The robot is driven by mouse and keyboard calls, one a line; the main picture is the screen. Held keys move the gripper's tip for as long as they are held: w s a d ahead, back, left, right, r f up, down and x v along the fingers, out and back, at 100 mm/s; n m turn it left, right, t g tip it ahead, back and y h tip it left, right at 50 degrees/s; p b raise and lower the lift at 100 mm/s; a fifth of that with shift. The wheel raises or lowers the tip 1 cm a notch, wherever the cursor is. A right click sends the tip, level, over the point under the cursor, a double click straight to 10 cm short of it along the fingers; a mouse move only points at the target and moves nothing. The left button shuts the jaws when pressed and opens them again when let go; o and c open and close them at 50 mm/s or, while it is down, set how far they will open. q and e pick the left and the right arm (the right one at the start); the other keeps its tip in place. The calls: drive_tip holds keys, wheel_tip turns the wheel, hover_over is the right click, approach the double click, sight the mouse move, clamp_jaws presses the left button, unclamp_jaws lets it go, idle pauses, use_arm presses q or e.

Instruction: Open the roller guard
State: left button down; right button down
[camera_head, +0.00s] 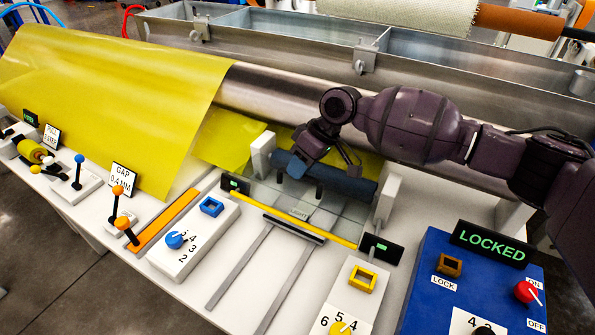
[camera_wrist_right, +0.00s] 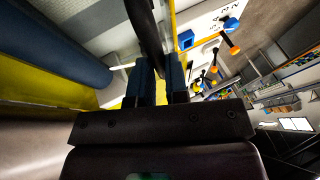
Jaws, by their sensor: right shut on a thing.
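The roller guard (camera_head: 345,212) is a clear pane with a yellow front edge, between two white posts, in front of a dark blue roller (camera_head: 345,183). Two short dark pegs show at its upper part. My right gripper (camera_head: 325,160) is over the roller and the guard's upper part. In the right wrist view, its blue-padded fingers (camera_wrist_right: 160,80) are shut on a dark bar (camera_wrist_right: 148,25). The bar looks like the guard's handle, but its ends are hidden. The blue roller (camera_wrist_right: 50,50) runs beside the fingers. My left gripper is not in view.
A blue control box (camera_head: 430,290) at right has a display (camera_head: 490,243) reading LOCKED and a red knob (camera_head: 528,292). Yellow sheet (camera_head: 110,95) covers the left. Dial panels, levers and slide rails (camera_head: 240,267) stand in front. A metal trough (camera_head: 290,35) lies behind.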

drive_tip(key=shift+w+d+r+g+y+b, duration=0.4)
drive_tip(key=shift+w+d+g+y+b, duration=0.25)
drive_tip(key=shift+g, duration=0.25)
drive_tip(key=shift+w+d+r+m+g+y+b, duration=0.3)
drive_tip(key=shift+w+r+m+g+y+b, duration=0.3)
drive_tip(key=shift+w+g, duration=0.2)
drive_tip(key=shift+w+d+r+y, duration=0.2)
drive_tip(key=shift+y, duration=0.15)
drive_tip(key=c, duration=1.1)
unclamp_jaws()
drive_tip(key=shift+g, duration=0.3)
drive_tip(key=v, duration=1)
drive_tip(key=shift+w+d+r, duration=0.1)
drive_tip(key=shift+d+r, duration=0.15)
drive_tip(key=shift+r, duration=0.1)
